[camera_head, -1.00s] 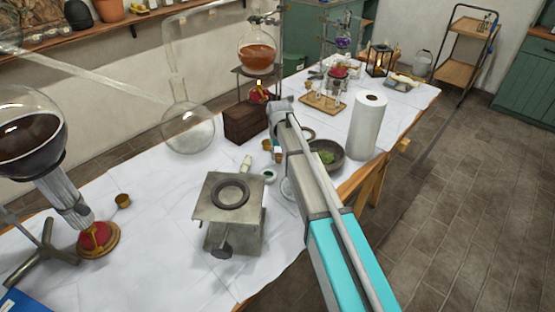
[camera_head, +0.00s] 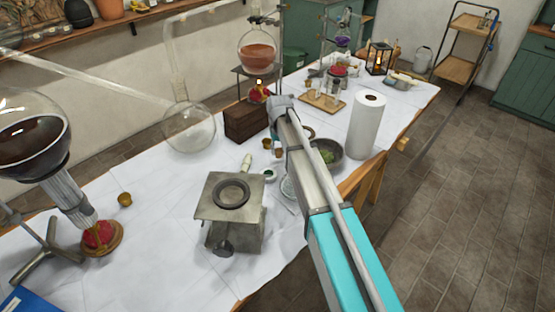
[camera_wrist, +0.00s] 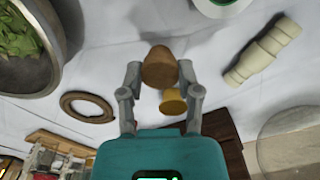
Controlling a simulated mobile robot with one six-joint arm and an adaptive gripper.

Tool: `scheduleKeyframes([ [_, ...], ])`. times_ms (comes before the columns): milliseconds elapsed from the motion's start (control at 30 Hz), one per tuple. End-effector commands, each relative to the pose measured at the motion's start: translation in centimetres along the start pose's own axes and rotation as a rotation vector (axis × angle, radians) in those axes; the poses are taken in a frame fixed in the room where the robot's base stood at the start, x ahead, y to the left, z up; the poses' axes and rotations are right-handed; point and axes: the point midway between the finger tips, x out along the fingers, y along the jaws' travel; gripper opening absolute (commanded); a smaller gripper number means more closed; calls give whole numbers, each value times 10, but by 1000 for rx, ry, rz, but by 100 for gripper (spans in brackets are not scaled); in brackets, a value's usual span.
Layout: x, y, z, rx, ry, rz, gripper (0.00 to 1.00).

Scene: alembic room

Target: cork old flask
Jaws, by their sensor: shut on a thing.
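My gripper (camera_wrist: 162,72) is shut on a brown rounded cork (camera_wrist: 159,66) in the wrist view. The cork is held between the two fingertips above the white cloth. A smaller yellowish cup-like piece (camera_wrist: 172,102) shows just below it in the picture, apart from the fingers. In the head view my arm covers most of the gripper. A clear round flask (camera_head: 188,128) with a tall neck stands left of the wooden box; clear glass also shows at the right in the wrist view (camera_wrist: 290,145). I cannot tell which vessel is the old flask.
A metal burner box (camera_head: 230,210) stands in front. A pale turned pestle (camera_head: 246,163), a green-filled dish (camera_head: 269,174), a bowl of leaves (camera_head: 328,152) and a paper roll (camera_head: 367,125) are nearby. A wooden box (camera_head: 246,122) lies behind.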

Motion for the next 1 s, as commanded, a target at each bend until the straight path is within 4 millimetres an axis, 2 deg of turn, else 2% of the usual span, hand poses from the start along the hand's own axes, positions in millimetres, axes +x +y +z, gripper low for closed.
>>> scheduleKeyframes([
  [267,-5,0,0,0,0,0,6],
  [467,-23,0,0,0,0,0,6],
  [1000,-112,0,0,0,0,0,6],
])
